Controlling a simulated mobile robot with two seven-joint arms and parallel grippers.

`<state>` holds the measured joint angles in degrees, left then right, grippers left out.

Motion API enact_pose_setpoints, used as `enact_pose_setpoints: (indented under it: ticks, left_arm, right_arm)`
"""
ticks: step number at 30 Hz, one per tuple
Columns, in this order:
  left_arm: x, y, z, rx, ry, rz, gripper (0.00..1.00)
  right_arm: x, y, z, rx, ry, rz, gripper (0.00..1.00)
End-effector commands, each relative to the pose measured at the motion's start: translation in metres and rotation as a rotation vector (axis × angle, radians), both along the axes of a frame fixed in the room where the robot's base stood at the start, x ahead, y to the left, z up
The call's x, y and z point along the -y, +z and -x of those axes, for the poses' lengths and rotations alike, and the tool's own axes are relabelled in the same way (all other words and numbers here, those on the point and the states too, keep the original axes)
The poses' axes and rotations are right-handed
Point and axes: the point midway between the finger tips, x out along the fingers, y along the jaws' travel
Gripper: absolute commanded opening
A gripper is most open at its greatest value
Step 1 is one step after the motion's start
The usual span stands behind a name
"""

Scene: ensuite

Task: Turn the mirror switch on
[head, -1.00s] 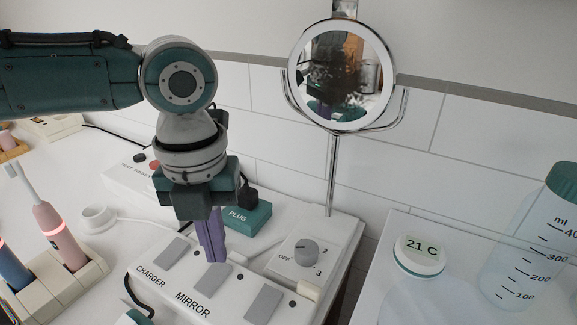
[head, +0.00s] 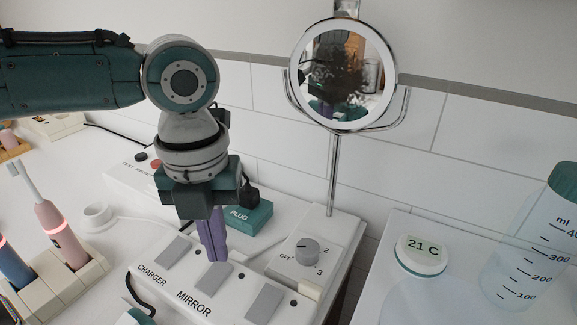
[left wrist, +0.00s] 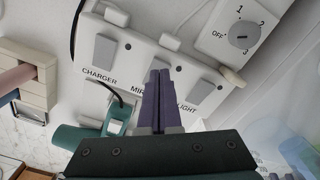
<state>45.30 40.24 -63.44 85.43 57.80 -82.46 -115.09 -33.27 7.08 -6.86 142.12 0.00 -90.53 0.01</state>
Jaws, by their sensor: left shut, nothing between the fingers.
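The white switch panel (head: 235,314) has three grey rockers in a row. The mirror switch (head: 209,284) is the middle one, above the word MIRROR. My left gripper (head: 215,260) points down with its purple fingers shut and empty. Its tips are at the upper end of the mirror switch; I cannot tell whether they touch. My right gripper is not in view.
The charger switch (head: 174,250) and the light switch (head: 264,303) flank the mirror switch. A grey dial (head: 307,251) and a green plug block (head: 249,216) are close by. Toothbrushes stand in a holder (head: 62,285) at left. A lidded jar (head: 420,256) and a bottle (head: 525,250) are at right.

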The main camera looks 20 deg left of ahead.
Motion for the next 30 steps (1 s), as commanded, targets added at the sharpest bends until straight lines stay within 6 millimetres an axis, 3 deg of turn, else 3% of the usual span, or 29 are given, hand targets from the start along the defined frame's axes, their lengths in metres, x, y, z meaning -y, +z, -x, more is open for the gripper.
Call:
enact_pose_setpoints:
  ticks: [30]
  left_arm:
    - [0.0, -0.0075, 0.0001, 0.0, 0.0, 0.0, 0.0]
  right_arm:
    - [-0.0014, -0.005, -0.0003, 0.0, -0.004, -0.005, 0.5]
